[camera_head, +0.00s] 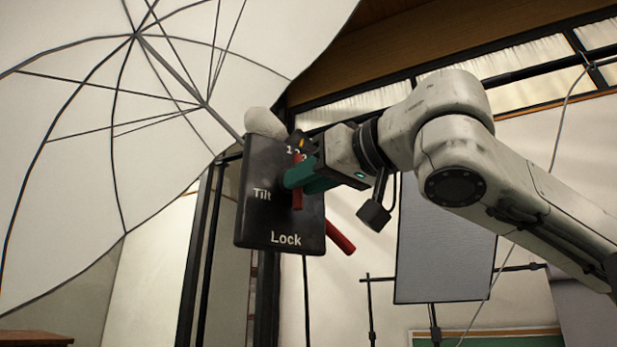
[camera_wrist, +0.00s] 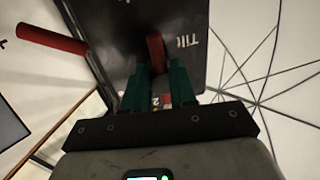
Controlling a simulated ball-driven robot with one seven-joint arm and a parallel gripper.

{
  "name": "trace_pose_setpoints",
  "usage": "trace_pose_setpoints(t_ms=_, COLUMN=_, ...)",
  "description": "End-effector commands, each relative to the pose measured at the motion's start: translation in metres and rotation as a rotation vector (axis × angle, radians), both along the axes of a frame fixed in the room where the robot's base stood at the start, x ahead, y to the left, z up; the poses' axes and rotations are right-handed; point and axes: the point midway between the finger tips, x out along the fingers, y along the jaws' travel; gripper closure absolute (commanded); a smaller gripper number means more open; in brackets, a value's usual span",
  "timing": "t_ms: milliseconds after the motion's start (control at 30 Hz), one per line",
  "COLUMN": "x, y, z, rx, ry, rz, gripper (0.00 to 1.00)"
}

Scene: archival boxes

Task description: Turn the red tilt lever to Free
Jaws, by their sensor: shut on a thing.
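The red tilt lever (camera_head: 297,199) is on the face of a black box (camera_head: 268,215), which has the words "Tilt" and "Lock" in white. In the head view the lever shows as a short, near-upright red piece, partly covered by my gripper. My gripper (camera_head: 293,179) has teal fingers and reaches the box face from the right. In the wrist view the lever (camera_wrist: 155,50) stands between the two fingertips, and my gripper (camera_wrist: 156,73) is shut on it. No "Free" label can be read in either view.
A second red handle (camera_head: 340,237) sticks out at the box's lower right, close below my gripper. A large white umbrella (camera_head: 70,150) fills the left. A grey panel (camera_head: 440,250) on a stand is behind my arm.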

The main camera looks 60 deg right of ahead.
Motion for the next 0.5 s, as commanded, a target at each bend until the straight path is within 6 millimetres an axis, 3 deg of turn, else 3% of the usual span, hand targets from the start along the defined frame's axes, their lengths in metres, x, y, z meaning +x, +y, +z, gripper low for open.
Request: trace_pose_setpoints(t_ms=500, x=-0.0008, y=-0.0006, z=0.0060, rx=-0.285, ry=0.148, rz=0.010, gripper=1.00)
